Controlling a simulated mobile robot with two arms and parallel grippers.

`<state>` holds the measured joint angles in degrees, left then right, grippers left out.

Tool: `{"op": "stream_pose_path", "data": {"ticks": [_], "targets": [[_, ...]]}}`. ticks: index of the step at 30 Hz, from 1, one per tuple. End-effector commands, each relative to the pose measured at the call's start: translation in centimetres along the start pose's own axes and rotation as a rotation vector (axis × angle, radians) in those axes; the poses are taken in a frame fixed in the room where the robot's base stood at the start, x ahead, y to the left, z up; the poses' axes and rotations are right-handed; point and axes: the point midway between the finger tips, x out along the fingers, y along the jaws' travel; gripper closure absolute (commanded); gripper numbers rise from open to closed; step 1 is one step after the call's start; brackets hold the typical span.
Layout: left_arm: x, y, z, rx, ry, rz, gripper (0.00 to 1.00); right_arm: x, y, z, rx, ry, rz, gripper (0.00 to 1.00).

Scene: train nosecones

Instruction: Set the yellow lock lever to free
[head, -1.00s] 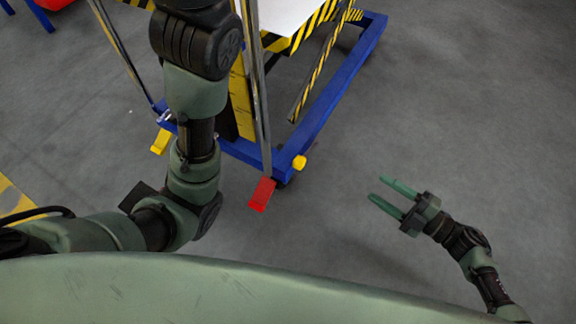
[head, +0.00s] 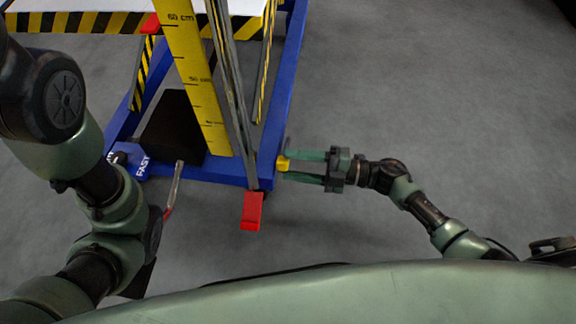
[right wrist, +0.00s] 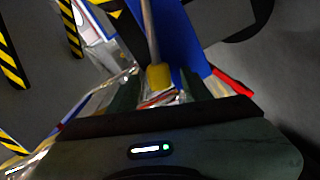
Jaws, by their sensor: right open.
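The yellow lock lever (head: 283,163) is a small yellow end piece at the near right corner of the blue cart frame. My right gripper (head: 287,166) reaches in from the right in the head view, its two green fingers open with the lever between their tips. The right wrist view also shows the yellow lever (right wrist: 158,76) between the fingers, on the end of a pale rod. I cannot tell whether either finger touches it. My left arm shows at the left of the head view; its gripper is out of view.
A red pedal (head: 252,211) sticks out just left of and nearer than my right gripper. The blue cart frame (head: 287,85) carries a yellow scale (head: 197,80) and a metal post. Grey floor to the right is clear.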

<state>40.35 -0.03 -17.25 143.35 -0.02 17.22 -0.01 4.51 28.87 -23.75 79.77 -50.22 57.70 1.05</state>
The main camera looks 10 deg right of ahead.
Motion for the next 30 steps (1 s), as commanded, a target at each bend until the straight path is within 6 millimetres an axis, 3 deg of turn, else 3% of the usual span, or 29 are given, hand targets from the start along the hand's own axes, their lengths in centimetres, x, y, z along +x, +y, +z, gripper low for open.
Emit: {"op": "stream_pose_path", "data": {"ticks": [4,12,13,18,30], "targets": [[-0.60,0.12,-0.16,0.000,-0.002,0.000,1.00,1.21,-0.05,-0.01,0.000,0.001,0.001,0.51],[-0.59,0.10,-0.10,0.000,-0.003,0.000,1.00,1.41,0.05,-0.01,0.000,-0.001,0.000,0.51],[-0.59,0.10,-0.09,0.000,-0.003,-0.001,1.00,1.41,0.05,-0.01,0.000,-0.001,0.000,0.54],[-0.62,0.08,-0.03,0.000,-0.005,-0.001,1.00,1.38,0.03,-0.01,0.001,-0.001,0.000,1.00],[-0.67,0.07,0.09,0.001,-0.008,-0.001,1.00,1.34,-0.02,0.00,0.001,-0.001,-0.001,1.00]]}}
